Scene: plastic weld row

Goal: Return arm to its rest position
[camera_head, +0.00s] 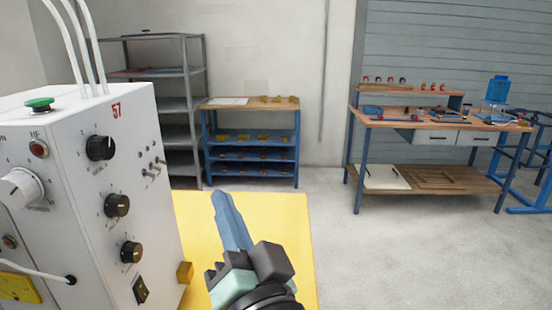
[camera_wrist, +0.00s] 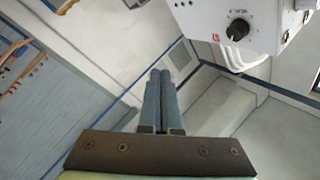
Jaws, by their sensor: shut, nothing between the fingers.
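My gripper (camera_head: 222,196) has long blue fingers that point up and away from me in the head view, above a yellow surface. In the wrist view its fingers (camera_wrist: 160,74) lie side by side and are shut, with nothing between them. The dark bracket behind the fingers crosses the bottom of the wrist view. Only the end of my arm shows, at the lower edge of the head view; the rest is out of sight.
A white control cabinet (camera_head: 115,180) with knobs stands close on the left; it also shows in the wrist view (camera_wrist: 225,25). Farther back are grey shelves (camera_head: 178,105), a blue rack (camera_head: 250,160) and a workbench (camera_head: 435,120). The floor (camera_head: 400,250) at right is clear.

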